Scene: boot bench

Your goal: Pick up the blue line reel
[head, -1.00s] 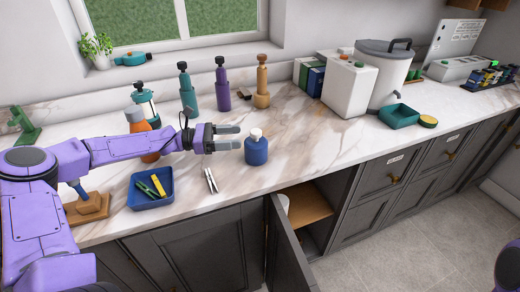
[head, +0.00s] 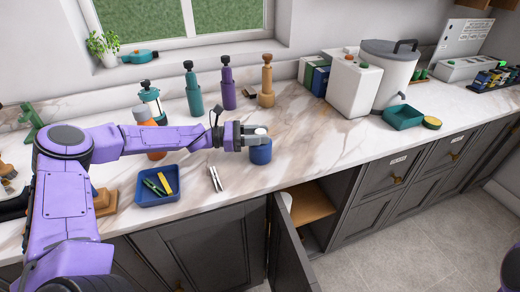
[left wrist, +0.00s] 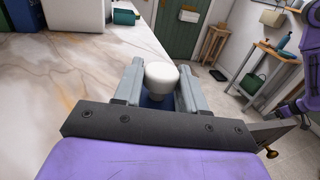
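The blue line reel, as I take it, is a short blue cylinder (head: 261,153) with a white knob on top, upright on the counter. My left gripper (head: 262,136) is at its upper part in the head view and hides some of it. In the left wrist view, the white knob (left wrist: 161,76) stands between the two fingers of my left gripper (left wrist: 160,85). The fingers are apart, one on each side, with gaps beside the knob. Little of the blue body shows there.
A blue tray (head: 150,197) with small tools and silver pliers (head: 215,178) lie in front of my left arm. Teal (head: 194,95), purple (head: 228,93) and tan (head: 266,88) bottle-like items stand behind. A cupboard door (head: 286,245) is open below. Counter right of the reel is clear.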

